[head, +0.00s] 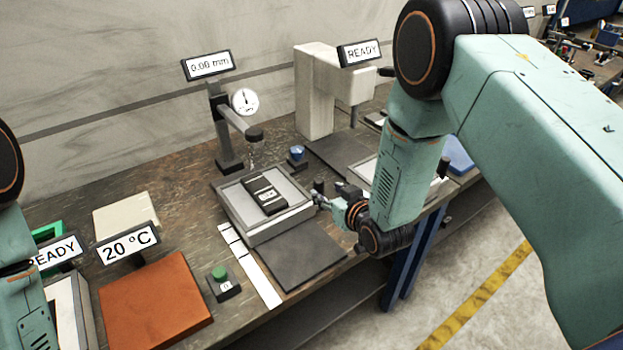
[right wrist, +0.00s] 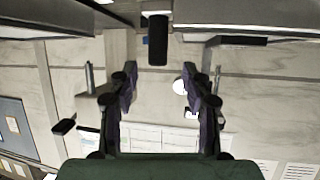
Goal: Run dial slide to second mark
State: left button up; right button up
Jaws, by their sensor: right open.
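The dial stand (head: 228,140) in the head view carries a round white dial (head: 246,101) and a display (head: 207,65) reading 0.00 mm. In front of it is a grey slide plate (head: 239,211) with a black labelled block (head: 264,194) on top. My right gripper (head: 322,198) is open at the plate's right side. In the right wrist view a dark knob (right wrist: 158,40) shows just ahead of the open fingers (right wrist: 159,76), roughly centred between them; contact is not visible. Only part of my left arm shows at the left edge; its gripper is out of view.
A dark mat (head: 295,256) and a white marked strip (head: 250,268) lie in front of the plate. A green button (head: 219,273) and a brown-orange pad (head: 155,305) are to the left. A beige machine (head: 315,95) with a READY sign stands behind.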

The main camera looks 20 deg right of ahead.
aim_at(321, 186)
jog(key=shift+x, duration=3.75)
jog(key=shift+d, duration=0.15)
jog(key=shift+r, duration=0.1)
jog(key=shift+w, duration=0.15)
jog(key=c, duration=0.4)
grip_shut()
